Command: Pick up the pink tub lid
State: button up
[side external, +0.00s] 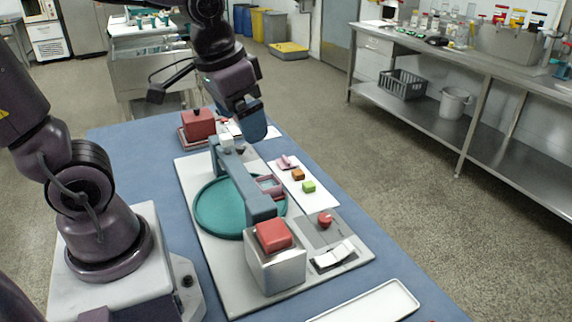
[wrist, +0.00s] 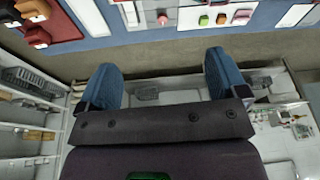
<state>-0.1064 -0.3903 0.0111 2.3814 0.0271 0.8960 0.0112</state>
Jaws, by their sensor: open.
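A small flat pink piece with a raised grip, which looks like the pink tub lid (side external: 287,162), lies at the far end of a white strip. It shows in the wrist view at the top (wrist: 242,16). A small pink open tub (side external: 270,185) is by the teal round plate, partly behind the blue-grey arm of the machine. My gripper (side external: 254,130) is above the far part of the table, beyond the lid and to its left in the side view. Its two blue fingers (wrist: 163,82) are apart, with nothing between them.
An orange-brown cube (side external: 298,174) and a green cube (side external: 308,187) share the white strip (side external: 322,200) with the lid. The blue-grey machine arm (side external: 238,175) rises beside it. A red knob (side external: 325,220), a red-topped metal box (side external: 276,268) and a white tray (side external: 372,303) are nearer.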

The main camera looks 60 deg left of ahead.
jog(key=w+a+f+m+g+y, duration=0.1)
jog(key=w+a+f+m+g, duration=0.2)
jog(key=w+a+f, duration=0.45)
jog(key=m+y, duration=0.3)
jog(key=m, duration=1.3)
send_near(287, 159)
jog(key=f, duration=0.1)
jog(key=a+f, duration=0.1)
jog(key=f, duration=0.1)
jog(key=shift+a+f+m, duration=0.2)
jog(key=shift+f+m, duration=0.05)
jog(key=shift+m, duration=0.05)
jog(key=shift+x, duration=2.85)
jog(key=shift+w+a+r, duration=0.1)
jog(key=shift+a, duration=0.1)
jog(key=c, duration=1)
